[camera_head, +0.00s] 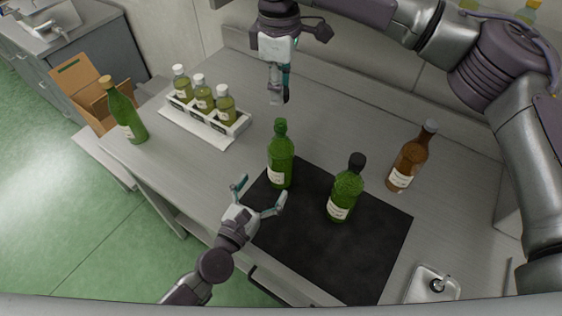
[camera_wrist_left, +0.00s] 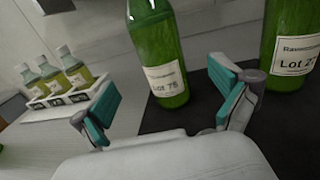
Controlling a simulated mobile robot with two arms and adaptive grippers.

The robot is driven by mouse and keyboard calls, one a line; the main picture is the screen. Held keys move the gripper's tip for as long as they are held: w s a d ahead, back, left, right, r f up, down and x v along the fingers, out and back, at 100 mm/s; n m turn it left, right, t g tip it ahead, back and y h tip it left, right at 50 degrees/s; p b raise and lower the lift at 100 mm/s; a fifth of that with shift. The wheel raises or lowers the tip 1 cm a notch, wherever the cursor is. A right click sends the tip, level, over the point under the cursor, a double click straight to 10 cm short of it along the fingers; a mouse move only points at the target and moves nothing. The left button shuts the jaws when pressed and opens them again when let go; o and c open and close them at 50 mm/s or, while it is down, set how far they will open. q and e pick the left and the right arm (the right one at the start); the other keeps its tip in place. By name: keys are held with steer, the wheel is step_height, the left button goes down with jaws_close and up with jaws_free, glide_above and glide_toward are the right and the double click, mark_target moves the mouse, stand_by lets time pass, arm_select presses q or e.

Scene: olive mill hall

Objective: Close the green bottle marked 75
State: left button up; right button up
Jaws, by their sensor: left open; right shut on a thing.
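The green bottle marked 75 (camera_head: 281,168) stands upright at the back left corner of the black mat (camera_head: 330,255). Its label reads Lot 75 in the left wrist view (camera_wrist_left: 160,60). Its neck top looks green, with no dark cap on it. My left gripper (camera_head: 262,193) is open in front of this bottle, fingers spread towards it and not closed on it. My right gripper (camera_head: 279,97) points down above and behind the bottle's neck, apart from it. It is shut on a small cap-like thing, mostly hidden by the fingers.
A green bottle with a black cap (camera_head: 345,195) stands on the mat, to the right. A brown bottle (camera_head: 408,160) stands farther right. A white rack (camera_head: 208,118) holds three small bottles. Another green bottle (camera_head: 124,115) is near the left edge.

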mark_target(274, 170)
arm_select(q)
steer(key=x, duration=0.8)
steer(key=shift+w+d, duration=0.2)
steer(key=shift+w, duration=0.15)
arm_select(e)
steer(key=shift+s, duration=0.15)
arm_select(q)
steer(key=c, duration=1.8)
arm_select(e)
steer(key=shift+f, duration=2.45)
steer(key=shift+f, duration=0.9)
steer(key=shift+f, duration=0.55)
